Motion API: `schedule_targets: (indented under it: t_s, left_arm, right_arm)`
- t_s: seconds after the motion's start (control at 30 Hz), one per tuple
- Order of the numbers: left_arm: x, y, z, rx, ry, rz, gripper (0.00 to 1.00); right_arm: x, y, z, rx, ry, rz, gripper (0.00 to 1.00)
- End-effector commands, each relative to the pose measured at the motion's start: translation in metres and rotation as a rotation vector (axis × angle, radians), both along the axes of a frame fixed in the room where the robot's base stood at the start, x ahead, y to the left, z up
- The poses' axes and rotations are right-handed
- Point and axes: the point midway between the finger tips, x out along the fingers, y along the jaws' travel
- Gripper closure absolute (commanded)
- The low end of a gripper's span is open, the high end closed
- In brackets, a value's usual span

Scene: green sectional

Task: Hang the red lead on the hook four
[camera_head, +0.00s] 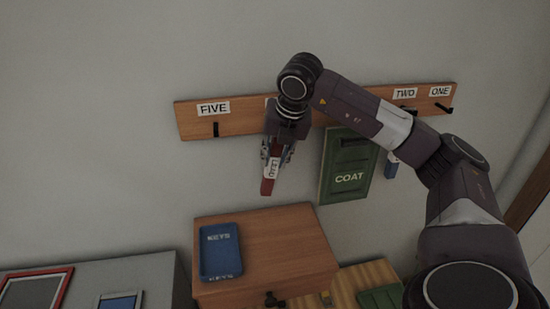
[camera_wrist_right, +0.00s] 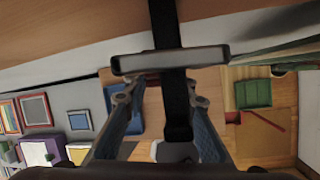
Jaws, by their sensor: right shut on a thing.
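The red lead (camera_head: 267,187), with a white label, hangs down from my right gripper (camera_head: 277,152) in the head view. The gripper points downward in front of the wooden hook rail (camera_head: 240,119) and is shut on the lead. The rail has labels FIVE (camera_head: 213,108), TWO and ONE. A sliver of another label shows behind my wrist, but its word and the hook under it are hidden. In the wrist view a dark strip (camera_wrist_right: 177,100) and a pale bar (camera_wrist_right: 170,60) lie between the fingers; I cannot tell whether they touch a hook. My left gripper is out of view.
A green COAT piece (camera_head: 349,165) hangs right of my gripper, close to my forearm. A blue item (camera_head: 391,166) hangs under TWO. Hook five (camera_head: 215,129) is bare. Below stands a wooden cabinet (camera_head: 290,245) with a blue KEYS tray (camera_head: 220,255) on top.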

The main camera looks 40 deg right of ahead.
Motion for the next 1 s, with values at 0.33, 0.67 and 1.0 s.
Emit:
schedule_targets:
  t_s: [0.33,0.67,1.0]
  left_arm:
    - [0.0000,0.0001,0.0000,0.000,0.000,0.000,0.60]
    - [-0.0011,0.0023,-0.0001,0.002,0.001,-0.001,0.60]
    - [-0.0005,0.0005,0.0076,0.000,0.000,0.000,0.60]
  right_arm:
    - [-0.0001,0.0000,0.0002,0.000,0.000,0.000,0.60]
    - [-0.0002,0.0001,-0.0002,0.000,0.000,0.000,0.55]
    - [-0.0039,0.0019,0.0089,-0.001,-0.001,0.002,0.55]
